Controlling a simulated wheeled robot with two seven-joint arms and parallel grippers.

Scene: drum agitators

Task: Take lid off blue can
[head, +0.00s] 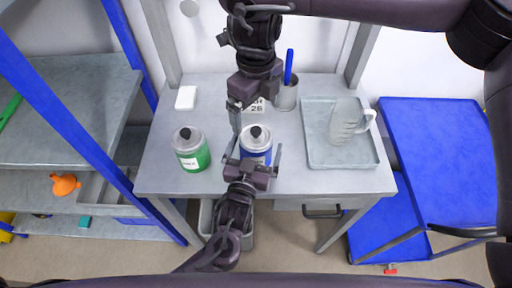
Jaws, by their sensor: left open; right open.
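The blue can (260,156) stands upright near the front edge of the grey table. Its silver lid (263,140) is on top, with a black knob (256,131) in the middle. My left gripper (258,147) is open, with its fingers on either side of the blue can; whether they touch it is unclear. My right gripper (252,113) is open and empty, pointing down just above and behind the lid. Its wrist hides part of the table behind the can. A green can (194,158) with a similar knobbed lid stands to the left.
A grey tray (318,112) with a clear jug (345,122) sits on the right of the table (160,145). A blue cart (445,140) is at right, shelves at left.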

